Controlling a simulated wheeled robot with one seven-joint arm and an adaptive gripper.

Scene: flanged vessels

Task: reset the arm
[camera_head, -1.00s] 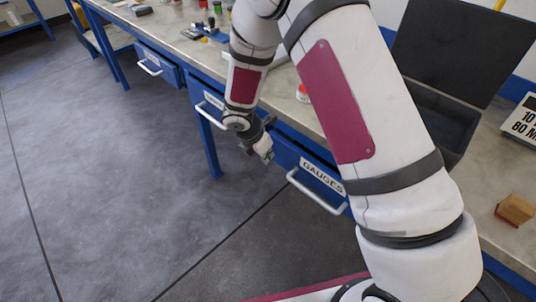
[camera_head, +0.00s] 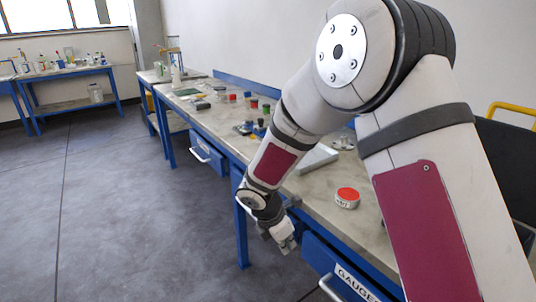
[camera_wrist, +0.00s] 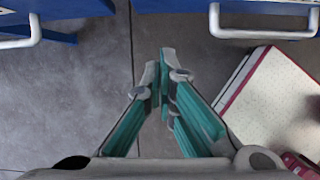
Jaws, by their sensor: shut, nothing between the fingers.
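My gripper (camera_head: 284,242) hangs at the end of my bent arm, in front of the workbench edge and just left of the GAUGES drawer (camera_head: 352,280) in the head view. In the wrist view my gripper (camera_wrist: 163,78) points away from the camera; its teal-padded fingers come together at the tips with nothing between them. Grey floor shows beyond the tips. My arm hides part of the bench.
The wrist view shows drawer handles (camera_wrist: 262,34) at the top. The workbench (camera_head: 318,190) carries a red-topped round tin (camera_head: 347,197) and several small items. A dark open case (camera_head: 508,165) is at right. Open floor (camera_head: 130,210) lies left.

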